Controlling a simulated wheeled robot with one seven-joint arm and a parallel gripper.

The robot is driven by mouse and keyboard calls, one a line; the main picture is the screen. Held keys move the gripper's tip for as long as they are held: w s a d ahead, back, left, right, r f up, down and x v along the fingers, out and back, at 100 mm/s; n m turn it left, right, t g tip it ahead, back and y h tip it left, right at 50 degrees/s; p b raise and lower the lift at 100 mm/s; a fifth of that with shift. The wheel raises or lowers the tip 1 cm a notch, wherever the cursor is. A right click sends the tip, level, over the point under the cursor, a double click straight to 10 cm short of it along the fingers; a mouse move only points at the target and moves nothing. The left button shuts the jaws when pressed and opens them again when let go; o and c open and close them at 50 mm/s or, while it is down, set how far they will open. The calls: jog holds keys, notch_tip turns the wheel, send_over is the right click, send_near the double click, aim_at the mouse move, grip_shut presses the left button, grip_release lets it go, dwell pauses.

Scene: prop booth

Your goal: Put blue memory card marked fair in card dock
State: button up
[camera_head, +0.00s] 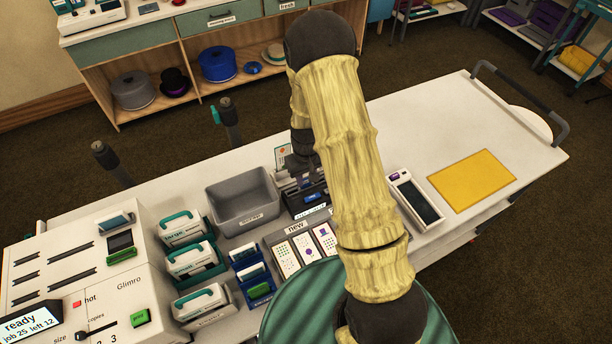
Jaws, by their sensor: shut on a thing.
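My gripper (299,184) is behind my arm at the middle of the cart top, low over a dark labelled holder (304,207). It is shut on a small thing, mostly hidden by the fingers. A blue patch (313,197) shows at the fingertips; it looks like the blue memory card, but its marking cannot be read. I cannot tell whether it is clear of the holder. The card dock cannot be made out for certain. A dark unit with a green front (121,248) sits on the white Glimro machine (135,300) at the left.
A grey bin (243,199) stands left of my gripper. Several white cases with teal handles (186,262) stand between it and the machine. A tray marked new (296,229) holds white cards. A handheld device (415,198) and yellow mat (472,180) lie right. The cart's far right is clear.

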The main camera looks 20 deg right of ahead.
jog(key=shift+f, duration=0.25)
jog(key=o, duration=0.7)
jog(key=shift+r, duration=0.15)
notch_tip(320, 180, up, 17)
jog(key=b, duration=0.3)
dwell(1.0)
